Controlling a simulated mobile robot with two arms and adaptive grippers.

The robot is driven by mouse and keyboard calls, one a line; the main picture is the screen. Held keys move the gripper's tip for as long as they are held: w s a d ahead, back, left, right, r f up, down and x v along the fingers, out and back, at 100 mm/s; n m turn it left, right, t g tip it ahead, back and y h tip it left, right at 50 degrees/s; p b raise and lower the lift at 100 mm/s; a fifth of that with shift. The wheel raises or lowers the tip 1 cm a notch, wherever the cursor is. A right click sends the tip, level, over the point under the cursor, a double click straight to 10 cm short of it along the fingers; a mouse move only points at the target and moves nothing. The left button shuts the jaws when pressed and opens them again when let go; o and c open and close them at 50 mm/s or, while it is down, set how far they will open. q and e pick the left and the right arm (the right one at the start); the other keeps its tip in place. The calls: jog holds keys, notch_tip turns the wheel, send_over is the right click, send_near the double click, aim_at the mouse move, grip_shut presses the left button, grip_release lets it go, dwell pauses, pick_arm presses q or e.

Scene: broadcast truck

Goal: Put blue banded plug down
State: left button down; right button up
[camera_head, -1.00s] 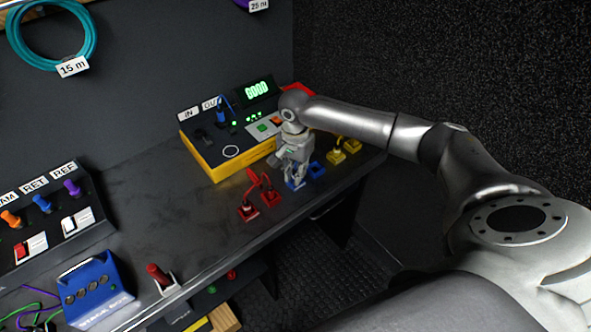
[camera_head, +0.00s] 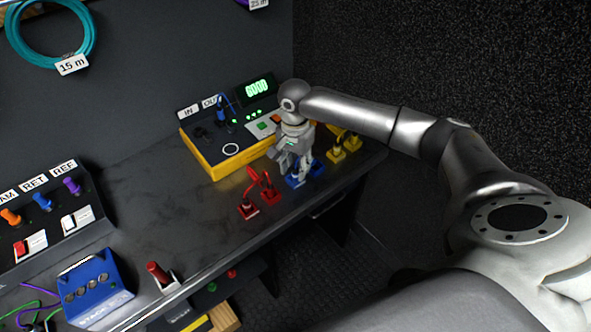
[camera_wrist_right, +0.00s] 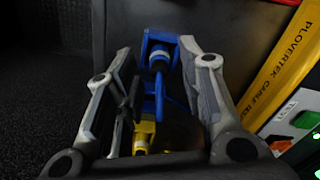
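The blue plug with a pale band (camera_wrist_right: 158,62) stands at a blue holder (camera_wrist_right: 152,38) in the right wrist view, with its blue cable looping beside it. My right gripper (camera_wrist_right: 157,47) is open, one finger on each side of the plug, with gaps to both. In the head view my right gripper (camera_head: 294,166) points down over the blue holders (camera_head: 296,181) near the bench's front edge and hides most of the plug there. A second blue holder (camera_head: 316,169) is just to the right. My left gripper is not in view.
The yellow and black cable tester (camera_head: 217,161) stands behind, with a blue plug (camera_head: 222,112) in it and a lit green display.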

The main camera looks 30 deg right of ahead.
aim_at(295, 169)
notch_tip(295, 169, up, 10)
jog(key=shift+b, duration=0.4)
dwell(0.4)
